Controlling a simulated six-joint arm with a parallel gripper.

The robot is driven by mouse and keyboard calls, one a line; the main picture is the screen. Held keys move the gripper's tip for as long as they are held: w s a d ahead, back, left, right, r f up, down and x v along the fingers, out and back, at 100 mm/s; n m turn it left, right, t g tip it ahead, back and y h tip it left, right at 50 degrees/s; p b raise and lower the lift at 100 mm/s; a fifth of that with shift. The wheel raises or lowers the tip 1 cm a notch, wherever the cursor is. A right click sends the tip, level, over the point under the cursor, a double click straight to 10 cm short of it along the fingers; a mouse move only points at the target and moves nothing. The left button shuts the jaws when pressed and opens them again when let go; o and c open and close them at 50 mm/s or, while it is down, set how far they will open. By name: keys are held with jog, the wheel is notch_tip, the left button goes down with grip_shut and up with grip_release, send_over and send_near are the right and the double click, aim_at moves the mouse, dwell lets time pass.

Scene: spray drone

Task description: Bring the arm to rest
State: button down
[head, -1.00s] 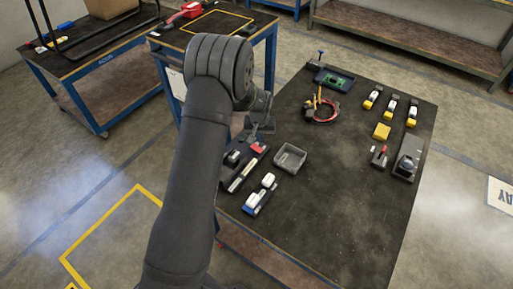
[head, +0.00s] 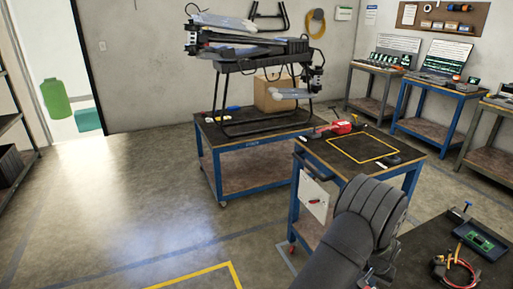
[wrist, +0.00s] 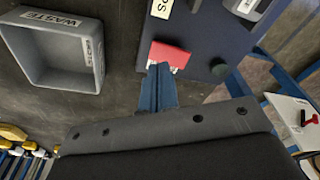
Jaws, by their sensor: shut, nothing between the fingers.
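My arm (head: 340,248) rises from the bottom of the head view, bent over near the right-hand benches. My gripper (wrist: 158,70) shows in the wrist view, with its blue fingers together and nothing between them. It is above the dark work table, close to a red block (wrist: 169,57) that sits on a dark blue holder (wrist: 205,30). I cannot tell the gap between the fingertips and the block. In the head view the fingers are mostly hidden behind my arm.
A grey bin marked WASTE (wrist: 98,65) stands left of my gripper. The drone (head: 250,45) rests on a black stand on a blue bench (head: 250,145). A smaller blue bench (head: 318,152) with a yellow outline is beside my arm. Open floor (head: 130,200) lies left.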

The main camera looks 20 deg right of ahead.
notch_tip(320, 180, down, 2)
jog(key=shift+f, duration=0.15)
jog(key=shift+r, duration=0.2)
jog(key=s+a+r+m, duration=0.2)
jog(key=s+a+r, duration=0.1)
jog(key=r, duration=0.8)
jog(key=s+a+r+m+y, duration=0.1)
jog(key=s+a+r, duration=0.3)
jog(key=r, duration=0.7)
jog(key=shift+s+m+g, duration=0.4)
jog(key=shift+s+m, duration=0.3)
